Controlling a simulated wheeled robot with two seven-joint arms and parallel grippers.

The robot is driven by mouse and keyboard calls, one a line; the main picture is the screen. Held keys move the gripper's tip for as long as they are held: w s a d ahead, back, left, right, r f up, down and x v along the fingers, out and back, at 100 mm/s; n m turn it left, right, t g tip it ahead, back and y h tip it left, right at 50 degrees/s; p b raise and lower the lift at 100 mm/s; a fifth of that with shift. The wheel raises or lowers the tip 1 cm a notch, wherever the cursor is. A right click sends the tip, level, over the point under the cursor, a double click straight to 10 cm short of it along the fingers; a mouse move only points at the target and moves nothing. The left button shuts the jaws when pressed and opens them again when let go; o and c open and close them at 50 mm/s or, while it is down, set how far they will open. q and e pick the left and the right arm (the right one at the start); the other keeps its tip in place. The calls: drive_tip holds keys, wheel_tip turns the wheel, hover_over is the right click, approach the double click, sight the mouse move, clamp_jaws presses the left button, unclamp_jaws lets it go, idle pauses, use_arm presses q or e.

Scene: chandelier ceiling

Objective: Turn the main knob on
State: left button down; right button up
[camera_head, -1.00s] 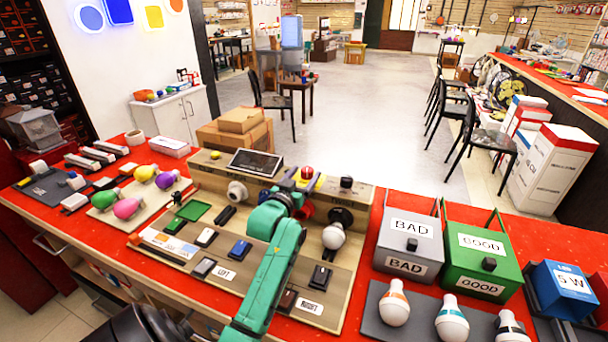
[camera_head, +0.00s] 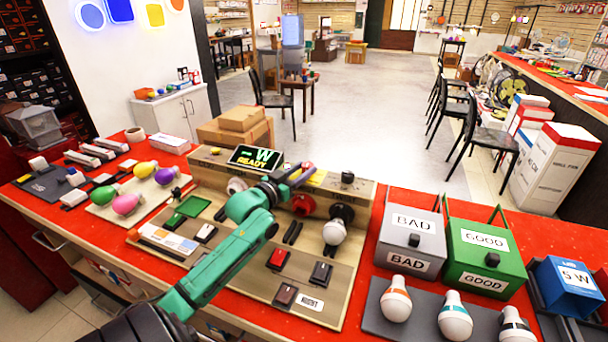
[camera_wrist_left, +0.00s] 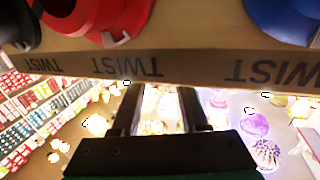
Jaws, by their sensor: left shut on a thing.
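The main knob (camera_head: 307,166) is a small red knob on the top ledge of the tan test panel (camera_head: 225,177). My left gripper (camera_head: 299,175) reaches it from the left and is shut on it, with its wrist hiding part of the knob and ledge. The panel's display (camera_head: 256,157) is lit and reads "-W READY". In the left wrist view, the two dark fingers (camera_wrist_left: 160,110) stand below a tan edge marked TWIST (camera_wrist_left: 125,66); the knob cannot be made out there. My right gripper is out of view.
Beside my arm are a white bulb (camera_head: 334,232), a red socket (camera_head: 302,204) and several switches. Colored bulbs (camera_head: 144,190) lie left. The BAD box (camera_head: 408,242) and GOOD box (camera_head: 480,250) stand right.

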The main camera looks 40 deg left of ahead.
use_arm(q)
drive_tip(key=shift+a+m+h+b, duration=0.15)
drive_tip(key=shift+m+h+b, duration=0.4)
drive_tip(key=shift+h, duration=0.35)
drive_tip(key=shift+c, duration=2.1)
unclamp_jaws()
drive_tip(key=s+a+p, duration=0.1)
drive_tip(key=s, duration=1.3)
drive_tip(key=shift+s+p, duration=0.25)
drive_tip(key=shift+p, duration=0.1)
